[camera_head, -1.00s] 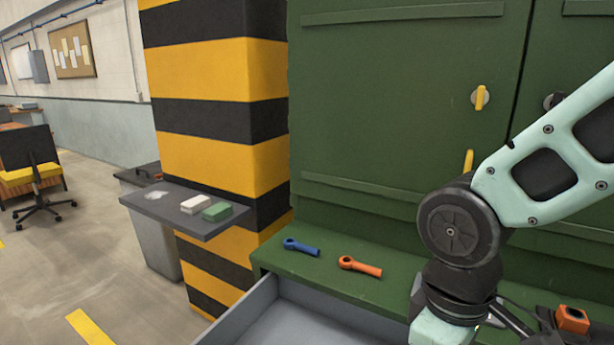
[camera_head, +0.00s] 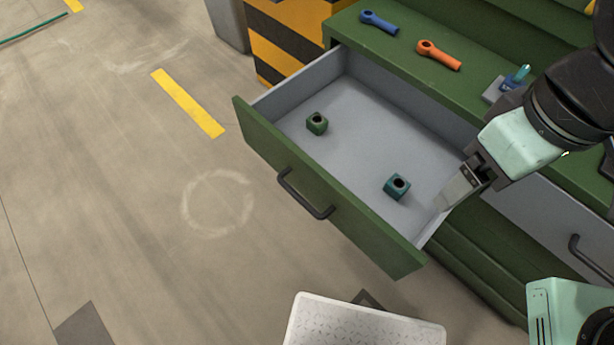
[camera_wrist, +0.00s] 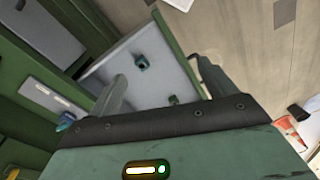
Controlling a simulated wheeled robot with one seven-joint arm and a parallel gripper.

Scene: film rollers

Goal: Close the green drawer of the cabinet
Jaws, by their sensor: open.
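The green drawer (camera_head: 330,190) of the green cabinet (camera_head: 470,232) stands pulled out, with a grey inside and a dark bar handle (camera_head: 304,194) on its front. It holds a green block with a hole (camera_head: 317,123) and a teal block with a hole (camera_head: 397,187). My gripper (camera_head: 448,200) is over the drawer's right side in the head view, its fingers pointing down-left. In the wrist view my gripper (camera_wrist: 160,88) is open and empty, with the grey drawer floor and teal block (camera_wrist: 142,62) beyond its fingers. Whether the fingers touch the drawer side, I cannot tell.
A blue tool (camera_head: 379,22) and an orange tool (camera_head: 438,54) lie on the cabinet ledge. A second drawer front (camera_head: 560,222) with a handle is at right. The floor (camera_head: 130,220) before the green drawer is open at left.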

